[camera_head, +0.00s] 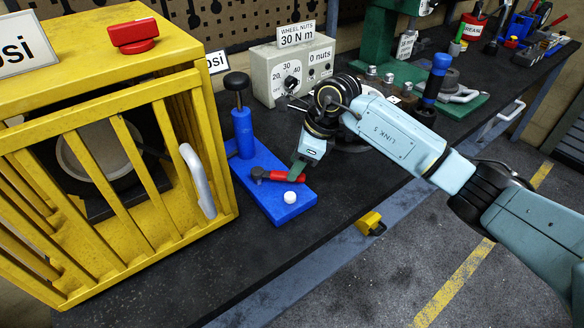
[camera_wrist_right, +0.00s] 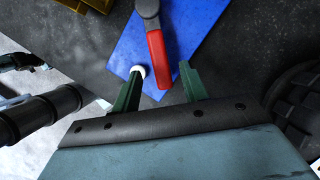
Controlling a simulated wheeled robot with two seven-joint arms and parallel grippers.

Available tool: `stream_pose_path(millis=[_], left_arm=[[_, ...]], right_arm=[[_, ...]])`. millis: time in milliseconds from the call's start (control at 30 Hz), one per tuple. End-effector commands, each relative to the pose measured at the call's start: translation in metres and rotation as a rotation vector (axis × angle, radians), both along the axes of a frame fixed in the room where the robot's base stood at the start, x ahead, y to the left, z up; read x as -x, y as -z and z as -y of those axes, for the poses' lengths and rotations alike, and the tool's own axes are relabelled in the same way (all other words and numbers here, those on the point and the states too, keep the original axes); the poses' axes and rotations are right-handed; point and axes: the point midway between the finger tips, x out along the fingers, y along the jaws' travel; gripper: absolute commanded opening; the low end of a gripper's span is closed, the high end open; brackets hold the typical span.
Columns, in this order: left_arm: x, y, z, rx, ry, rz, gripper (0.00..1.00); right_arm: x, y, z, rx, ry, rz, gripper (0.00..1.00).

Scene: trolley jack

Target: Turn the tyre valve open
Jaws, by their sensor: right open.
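I cannot tell for sure which part is the tyre valve. A red-handled lever (camera_head: 287,185) with a dark head lies over a blue plate (camera_head: 262,178) on the bench; it also shows in the right wrist view (camera_wrist_right: 158,62). A white round knob (camera_head: 290,197) is at the plate's near end. My right gripper (camera_head: 297,172) is open, its fingers to either side of the lever's red end, with no visible grip; its left finger is near the knob in the wrist view (camera_wrist_right: 160,75). A red knob (camera_head: 133,36) sits on the yellow cage (camera_head: 75,115). My left gripper is out of view.
The cage, with a grey handle (camera_head: 198,180), holds a tyre at the left. A blue post (camera_head: 241,125) with a black top stands on the plate. A torque box (camera_head: 290,73) is behind. A yellow block (camera_head: 371,223) sits at the bench's front edge. Bench left of it is bare.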

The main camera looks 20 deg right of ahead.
Motion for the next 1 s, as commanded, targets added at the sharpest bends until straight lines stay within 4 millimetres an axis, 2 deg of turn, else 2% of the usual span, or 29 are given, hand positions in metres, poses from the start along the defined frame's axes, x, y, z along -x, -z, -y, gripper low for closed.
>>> stream_pose_path(millis=[100, 167, 567, 867, 900, 1000], left_arm=[[-0.019, -0.002, 0.002, 0.004, 0.0, 0.031, 0.0], [-0.023, -0.002, 0.002, 0.004, 0.0, 0.038, 0.0], [-0.009, -0.001, 0.001, 0.002, 0.0, 0.016, 0.0], [-0.008, -0.001, 0.001, 0.002, 0.0, 0.013, 0.0], [-0.008, -0.001, 0.001, 0.002, 0.0, 0.013, 0.0], [-0.008, -0.001, 0.001, 0.002, 0.0, 0.013, 0.0]], right_arm=[[-0.002, 0.015, -0.006, -0.001, 0.001, -0.002, 0.44], [-0.003, 0.019, -0.008, -0.001, 0.001, -0.001, 0.44], [-0.004, 0.025, -0.01, -0.001, 0.0, 0.0, 0.42], [-0.004, 0.025, -0.01, -0.001, 0.0, 0.0, 0.03], [-0.004, 0.025, -0.01, -0.001, 0.0, 0.0, 0.0], [-0.004, 0.025, -0.01, -0.001, 0.0, 0.0, 0.0]])
